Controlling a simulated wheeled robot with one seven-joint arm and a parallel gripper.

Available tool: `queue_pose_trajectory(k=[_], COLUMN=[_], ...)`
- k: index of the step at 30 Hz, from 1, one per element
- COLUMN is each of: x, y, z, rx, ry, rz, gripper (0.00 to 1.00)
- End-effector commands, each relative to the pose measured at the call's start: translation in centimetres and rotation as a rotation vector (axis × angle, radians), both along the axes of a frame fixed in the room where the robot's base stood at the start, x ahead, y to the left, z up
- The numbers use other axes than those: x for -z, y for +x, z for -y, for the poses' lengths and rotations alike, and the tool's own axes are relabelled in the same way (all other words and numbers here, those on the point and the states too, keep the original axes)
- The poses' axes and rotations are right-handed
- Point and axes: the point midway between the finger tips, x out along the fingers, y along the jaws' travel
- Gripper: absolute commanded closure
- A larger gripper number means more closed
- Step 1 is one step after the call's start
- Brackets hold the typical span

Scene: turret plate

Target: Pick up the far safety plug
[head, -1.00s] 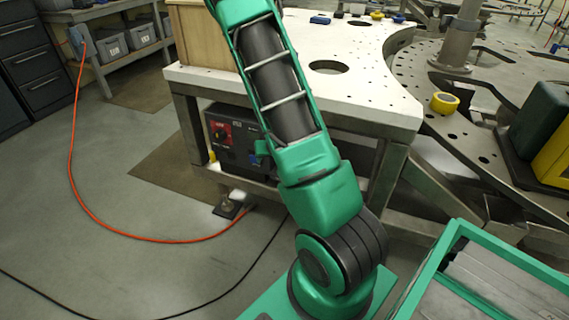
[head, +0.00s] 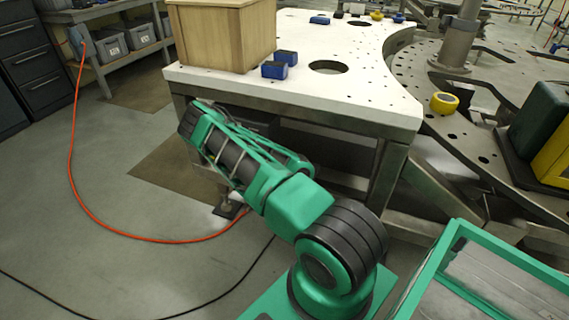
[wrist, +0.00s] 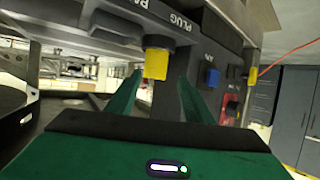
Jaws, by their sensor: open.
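Two yellow plugs show in the wrist view on a dark equipment box (wrist: 205,45). One yellow plug (wrist: 156,63) is straight ahead, beneath a label reading PLUG upside down. The other yellow plug (wrist: 251,75) is to the right, past a blue part (wrist: 212,77) and a red switch (wrist: 232,108). My gripper (wrist: 159,82) is open, its two green fingers to either side of the nearer-centred plug in the picture. I cannot tell whether the plug is between the tips or just beyond them. In the head view my arm hides the gripper and most of the box.
The white table (head: 345,95) stands over the box, with a metal leg (head: 392,165) at its front corner. A wooden crate (head: 225,38) and blue-and-black blocks (head: 280,66) sit on top. An orange cable (head: 72,165) lies on the floor at left.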

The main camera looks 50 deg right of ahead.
Motion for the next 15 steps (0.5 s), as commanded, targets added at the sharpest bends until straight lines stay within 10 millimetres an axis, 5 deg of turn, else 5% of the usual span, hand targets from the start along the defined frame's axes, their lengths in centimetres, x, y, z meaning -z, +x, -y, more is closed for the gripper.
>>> queue_pose_trajectory(k=[15], x=[1.2], y=[2.3], z=[1.9], rx=[0.009], ry=[0.003], rz=[0.005], gripper=[0.53])
